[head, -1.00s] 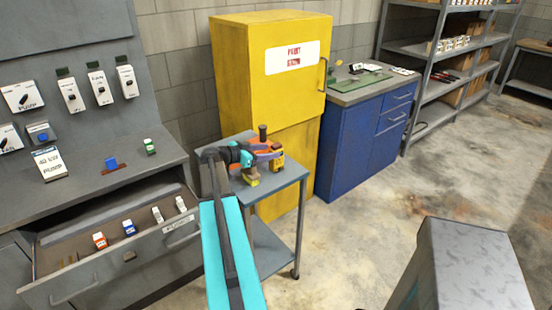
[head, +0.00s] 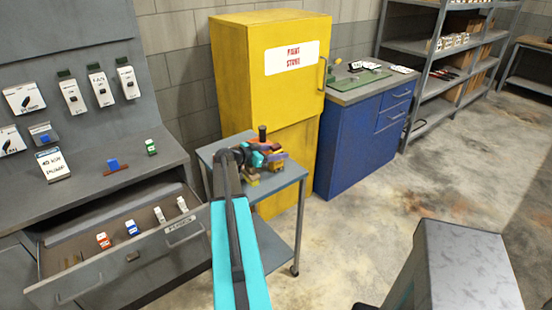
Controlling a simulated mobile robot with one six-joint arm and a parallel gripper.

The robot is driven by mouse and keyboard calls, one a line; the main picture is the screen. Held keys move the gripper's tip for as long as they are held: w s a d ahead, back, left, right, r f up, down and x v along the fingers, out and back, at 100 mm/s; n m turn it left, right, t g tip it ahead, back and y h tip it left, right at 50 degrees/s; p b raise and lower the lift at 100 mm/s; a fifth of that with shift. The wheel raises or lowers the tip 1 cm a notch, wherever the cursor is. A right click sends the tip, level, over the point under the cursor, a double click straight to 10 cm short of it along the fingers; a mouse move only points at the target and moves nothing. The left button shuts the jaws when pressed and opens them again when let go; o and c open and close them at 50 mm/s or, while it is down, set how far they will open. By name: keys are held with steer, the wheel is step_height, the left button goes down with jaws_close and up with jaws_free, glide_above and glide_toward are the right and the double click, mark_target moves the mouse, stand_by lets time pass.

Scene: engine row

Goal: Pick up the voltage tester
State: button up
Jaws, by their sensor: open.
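My gripper (head: 268,158) is at the far end of my teal arm, over the top of the small grey cart (head: 291,174). The sensor-side detail of its fingers is small and blends with a cluster of tools there, but the jaws look open. A yellow and dark item (head: 279,167) lies by the gripper; I cannot tell for sure whether it is the voltage tester. A dark upright cylinder (head: 262,133) stands just behind. My wrist hides part of the cart top, and I cannot tell whether the gripper touches anything.
An open drawer (head: 105,265) with several fuses juts out at the left, below a grey bench (head: 90,190). A yellow cabinet (head: 262,90) stands behind the cart. A blue cabinet (head: 350,150) and grey shelves (head: 425,85) stand right.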

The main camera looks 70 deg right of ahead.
mark_target(278, 145)
steer(key=shift+c, duration=0.4)
steer(key=c, duration=1.2)
steer(key=shift+r, duration=0.2)
steer(key=shift+r+b, duration=1)
steer(key=shift+r, duration=0.25)
steer(key=shift+a+r, duration=0.2)
steer(key=shift+r, duration=0.05)
steer(key=s+a+r+b, duration=0.1)
steer(key=a+b, duration=0.4)
steer(key=a, duration=1)
steer(key=shift+s+a+r, duration=0.2)
steer(key=shift+s+r, duration=0.1)
steer(key=shift+s, duration=0.4)
